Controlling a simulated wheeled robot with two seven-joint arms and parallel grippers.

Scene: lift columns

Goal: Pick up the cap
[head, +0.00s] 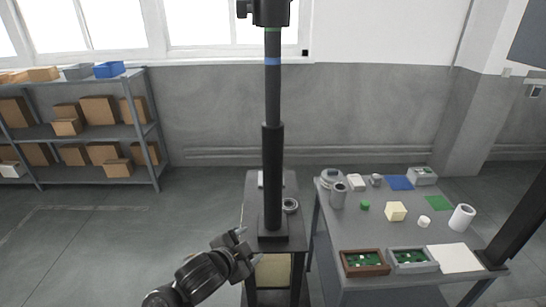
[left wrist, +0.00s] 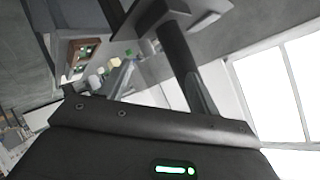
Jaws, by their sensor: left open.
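A small green piece (head: 364,205) and a small white round piece (head: 424,221) sit on the right-hand table (head: 345,230). Either could be the cap; I cannot tell which. My left gripper (head: 249,246) is open and empty. It is in front of the narrow dark stand, low in the head view, well left of both pieces and touching neither. In the tilted left wrist view the table items look small and far off, beyond the gripper's dark body. My right gripper is not in view.
A tall black column (head: 273,150) rises from the narrow stand (head: 256,205), with a ring (head: 290,205) beside it. The table also holds a brown tray (head: 364,262), a grey tray (head: 412,261), a cream block (head: 396,211) and a white cylinder (head: 462,217). Shelves (head: 90,133) stand left.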

